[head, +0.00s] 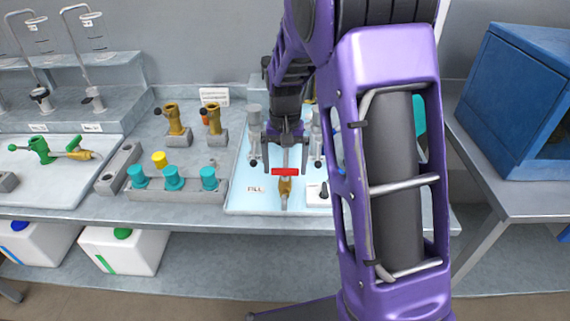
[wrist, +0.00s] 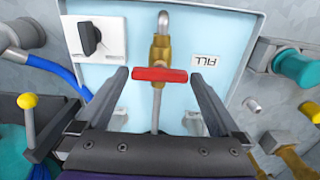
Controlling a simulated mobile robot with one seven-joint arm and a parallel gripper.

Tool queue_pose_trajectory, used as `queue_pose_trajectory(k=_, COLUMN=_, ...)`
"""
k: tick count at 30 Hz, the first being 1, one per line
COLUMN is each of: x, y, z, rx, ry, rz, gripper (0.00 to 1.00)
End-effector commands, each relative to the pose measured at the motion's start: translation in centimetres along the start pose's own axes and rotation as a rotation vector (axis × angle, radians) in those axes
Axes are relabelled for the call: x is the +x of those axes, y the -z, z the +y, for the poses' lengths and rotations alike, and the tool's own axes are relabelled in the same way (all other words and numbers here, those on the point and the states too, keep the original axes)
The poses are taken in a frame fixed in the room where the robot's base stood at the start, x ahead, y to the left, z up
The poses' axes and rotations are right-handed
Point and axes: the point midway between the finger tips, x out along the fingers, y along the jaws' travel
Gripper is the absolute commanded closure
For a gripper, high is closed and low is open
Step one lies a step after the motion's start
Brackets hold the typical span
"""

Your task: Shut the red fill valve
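The red fill valve has a red bar handle (head: 291,172) on a brass body (head: 285,188), beside a FILL label on a light blue tray. In the wrist view the red handle (wrist: 160,75) lies crosswise to the brass body (wrist: 161,48) and its pipe. My gripper (head: 286,160) is above the valve, pointing down. In the wrist view my gripper (wrist: 160,72) is open, with one finger on each side of the handle's ends. Gaps show between fingers and handle, and nothing is held. How high the fingertips are above the handle is hard to tell.
A white switch box with a black knob (wrist: 90,38) stands close beside the valve. Grey cylinders with small black levers flank my gripper. A rack with teal caps (head: 173,178) is to the left. A blue cabinet (head: 520,100) stands at the right.

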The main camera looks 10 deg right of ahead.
Motion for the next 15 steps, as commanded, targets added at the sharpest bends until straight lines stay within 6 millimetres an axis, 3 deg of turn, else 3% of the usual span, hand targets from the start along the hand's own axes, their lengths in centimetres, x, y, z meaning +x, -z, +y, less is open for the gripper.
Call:
queue_pose_trajectory(k=8, x=-0.7, y=0.0, z=0.0, rx=-0.002, ry=0.000, rz=0.001, gripper=0.00)
queue_pose_trajectory(k=15, x=-5.3, y=0.1, z=0.0, rx=-0.002, ry=0.002, rz=0.005, gripper=0.00)
